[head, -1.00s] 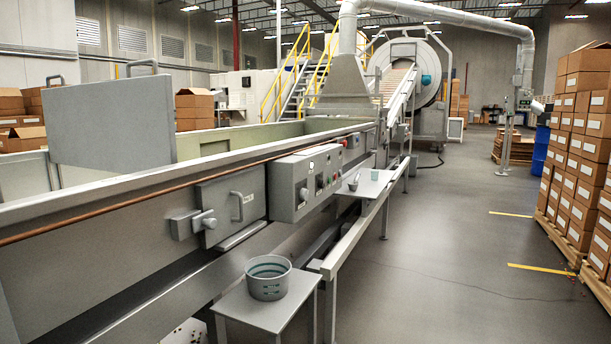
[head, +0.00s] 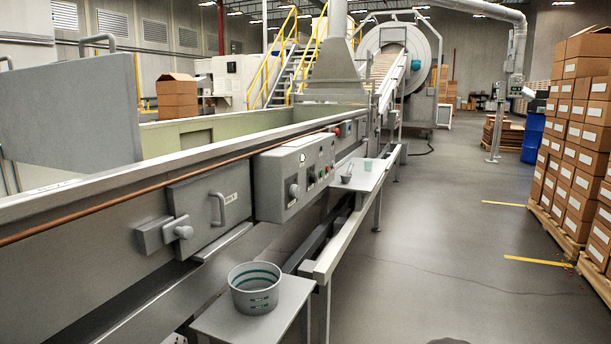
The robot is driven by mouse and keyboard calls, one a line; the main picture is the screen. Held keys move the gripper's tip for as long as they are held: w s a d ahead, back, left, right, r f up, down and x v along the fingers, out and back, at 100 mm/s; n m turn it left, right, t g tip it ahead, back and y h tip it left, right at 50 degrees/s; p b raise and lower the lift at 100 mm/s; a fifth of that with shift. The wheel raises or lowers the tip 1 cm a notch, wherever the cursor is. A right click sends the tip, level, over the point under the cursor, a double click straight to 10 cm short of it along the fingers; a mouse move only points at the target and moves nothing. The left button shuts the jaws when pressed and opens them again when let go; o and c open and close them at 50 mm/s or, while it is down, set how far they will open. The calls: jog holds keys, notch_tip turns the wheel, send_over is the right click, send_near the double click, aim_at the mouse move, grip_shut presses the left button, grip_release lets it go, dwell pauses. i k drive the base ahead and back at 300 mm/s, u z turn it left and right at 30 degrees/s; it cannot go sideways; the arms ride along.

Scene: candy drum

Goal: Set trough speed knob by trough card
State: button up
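A grey control box (head: 267,187) is mounted on the side of the long trough (head: 130,190) in the head view. A grey knob (head: 293,191) sticks out of its front panel, below a small round white light or dial (head: 302,158). The knob's setting and any markings are too small to read. I cannot make out a trough card with readable writing. My gripper is not in view.
A grey bucket (head: 254,290) stands on a low shelf (head: 235,325) jutting out at the front. A small side shelf (head: 368,176) holds a scoop and a cup. Stacked cartons (head: 575,150) stand on a pallet at right. The floor (head: 440,240) between is open.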

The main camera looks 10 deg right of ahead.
aim_at(313, 177)
jog(key=z, duration=0.25)
jog(key=i, duration=0.6)
jog(key=z, duration=0.45)
jog(key=i, duration=1.6)
jog(key=u, duration=0.35)
